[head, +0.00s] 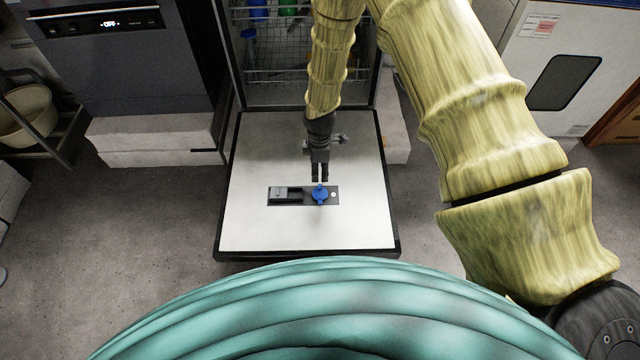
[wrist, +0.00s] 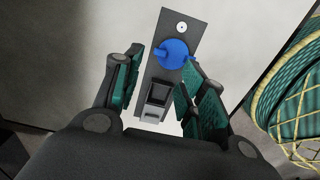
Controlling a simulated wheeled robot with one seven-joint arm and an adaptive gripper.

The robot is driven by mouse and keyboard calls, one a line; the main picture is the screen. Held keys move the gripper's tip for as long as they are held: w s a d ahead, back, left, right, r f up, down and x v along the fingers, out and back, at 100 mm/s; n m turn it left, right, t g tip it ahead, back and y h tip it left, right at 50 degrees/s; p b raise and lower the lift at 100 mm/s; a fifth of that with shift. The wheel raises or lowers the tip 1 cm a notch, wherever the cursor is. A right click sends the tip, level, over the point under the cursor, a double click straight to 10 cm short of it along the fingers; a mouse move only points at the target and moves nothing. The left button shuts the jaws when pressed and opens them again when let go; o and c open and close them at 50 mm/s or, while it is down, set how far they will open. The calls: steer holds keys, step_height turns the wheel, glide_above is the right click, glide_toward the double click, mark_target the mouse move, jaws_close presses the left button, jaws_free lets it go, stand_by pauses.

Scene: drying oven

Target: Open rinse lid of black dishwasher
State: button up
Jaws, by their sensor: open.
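The black dishwasher's door (head: 300,230) is folded down flat, its pale inner face up. A dark dispenser panel (head: 333,189) is set in it. The round blue rinse lid (head: 320,195) sits toward the panel's right end in the head view and looks closed. My gripper (head: 320,178) is above the door, just behind the lid in the head view. In the wrist view the blue lid (wrist: 175,52) lies beyond the fingertips of my open gripper (wrist: 160,75), roughly between them. The fingers appear apart from the lid, and nothing is between them.
The dishwasher's racks (head: 290,62) show behind the door. A dark appliance (head: 125,60) stands on a pale block at left. A white cabinet (head: 545,75) is at right, and a cart with a bowl (head: 25,112) is far left. Floor beside the door is clear.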

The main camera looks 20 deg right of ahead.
mark_target(320, 186)
step_height(320, 186, down, 8)
steer(key=shift+s+r+b, duration=0.1)
steer(key=shift+b, duration=0.4)
jaws_close()
